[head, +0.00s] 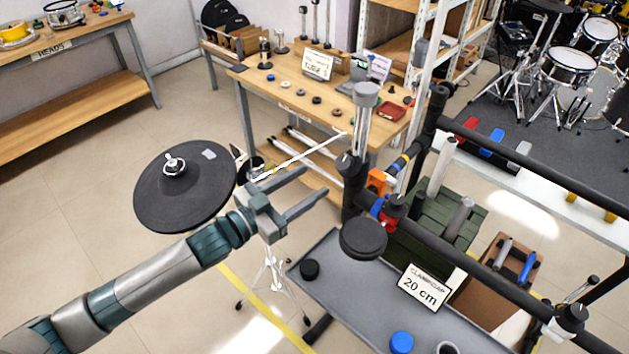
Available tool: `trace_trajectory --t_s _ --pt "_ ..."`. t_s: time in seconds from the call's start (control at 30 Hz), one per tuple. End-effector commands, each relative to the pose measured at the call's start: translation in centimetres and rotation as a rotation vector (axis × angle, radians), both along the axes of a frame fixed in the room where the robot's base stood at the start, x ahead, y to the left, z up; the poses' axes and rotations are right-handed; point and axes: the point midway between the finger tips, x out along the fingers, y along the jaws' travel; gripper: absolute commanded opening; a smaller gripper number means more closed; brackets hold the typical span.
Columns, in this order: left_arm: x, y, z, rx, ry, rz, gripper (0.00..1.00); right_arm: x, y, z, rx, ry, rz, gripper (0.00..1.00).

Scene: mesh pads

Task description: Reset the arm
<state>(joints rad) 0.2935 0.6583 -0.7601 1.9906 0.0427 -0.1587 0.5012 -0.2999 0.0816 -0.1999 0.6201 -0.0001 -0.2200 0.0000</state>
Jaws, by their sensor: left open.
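My left arm comes in from the lower left. Its gripper (296,192) is open, with the two fingers apart and nothing seen between them. It is in the air, to the left of a black rack post and to the right of a round black cymbal pad (185,205) on a stand. A thin pale stick or rod (300,157) shows behind the gripper. My right arm and gripper are not in view.
A black tube rack (497,272) crosses the right side, with a round black pad (363,238) on it. A grey tray (345,290) with a "20 cm" sign (424,287) stands below. A wooden workbench (335,95) is behind. The floor at left is clear.

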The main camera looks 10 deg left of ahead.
Motion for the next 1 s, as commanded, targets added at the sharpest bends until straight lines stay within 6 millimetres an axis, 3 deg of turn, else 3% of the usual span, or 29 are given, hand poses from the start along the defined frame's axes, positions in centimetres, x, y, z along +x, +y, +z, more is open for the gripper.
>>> trace_trajectory --t_s 0.67,0.87,1.0 --pt "-0.3 0.0 -0.3 0.001 0.01 0.01 0.51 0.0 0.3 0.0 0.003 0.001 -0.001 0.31" --pt "-1.3 0.0 -2.0 0.021 0.07 0.079 0.51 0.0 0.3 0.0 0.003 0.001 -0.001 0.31" --pt "-3.0 0.8 -4.7 0.059 0.169 0.178 0.51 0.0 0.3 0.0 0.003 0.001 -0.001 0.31"
